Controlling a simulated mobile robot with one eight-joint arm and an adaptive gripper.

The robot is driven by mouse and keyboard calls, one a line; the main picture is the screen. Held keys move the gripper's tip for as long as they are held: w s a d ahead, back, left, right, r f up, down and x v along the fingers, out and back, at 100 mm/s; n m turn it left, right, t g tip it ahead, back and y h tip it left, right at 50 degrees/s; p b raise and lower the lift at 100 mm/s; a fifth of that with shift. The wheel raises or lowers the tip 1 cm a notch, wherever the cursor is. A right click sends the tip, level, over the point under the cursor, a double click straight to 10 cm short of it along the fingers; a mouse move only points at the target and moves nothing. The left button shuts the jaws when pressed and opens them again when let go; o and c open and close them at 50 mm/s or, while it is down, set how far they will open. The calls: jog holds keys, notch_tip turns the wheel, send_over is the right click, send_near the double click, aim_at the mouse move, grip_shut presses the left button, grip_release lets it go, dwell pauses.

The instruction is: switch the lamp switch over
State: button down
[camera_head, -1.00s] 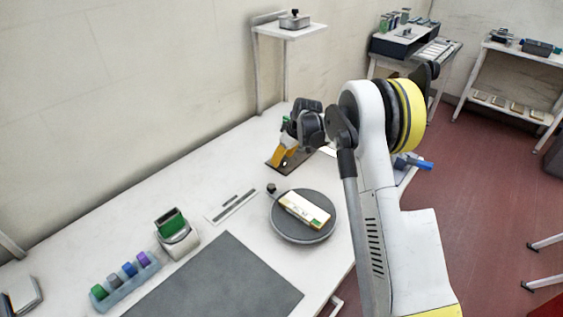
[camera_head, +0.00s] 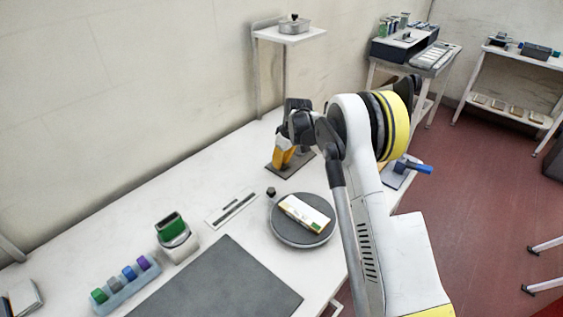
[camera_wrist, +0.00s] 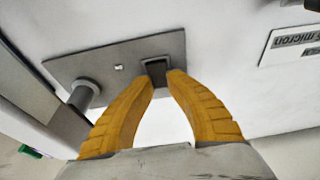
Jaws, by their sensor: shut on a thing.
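The lamp switch (camera_wrist: 157,70) is a small dark block on a grey plate (camera_wrist: 70,68). In the wrist view it sits between the tips of my gripper's yellow fingers (camera_wrist: 161,78), which are shut on it. A short grey post (camera_wrist: 86,94) stands on the same plate to the left. In the head view my gripper (camera_head: 285,165) points down at the plate (camera_head: 308,162) at the back of the white table. There my fingers and wrist hide the switch.
A round grey turntable (camera_head: 300,238) with a white box (camera_head: 306,213) on it stands in front of the plate. A shelf (camera_head: 290,37) with a metal tin rises behind. A blue-handled tool (camera_head: 415,166) is at the right edge.

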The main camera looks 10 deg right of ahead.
aim_at(284, 166)
jog(key=shift+f+g+h, duration=0.15)
jog(key=shift+g+h, duration=0.25)
jog(key=shift+g, duration=0.3)
jog(key=c, duration=1.2)
grip_release()
jog(key=shift+w, duration=0.1)
jog(key=r, duration=0.4)
jog(key=s+r, duration=0.1)
jog(key=r, duration=0.7)
jog(key=shift+s+d, duration=0.15)
jog(key=shift+d, duration=0.25)
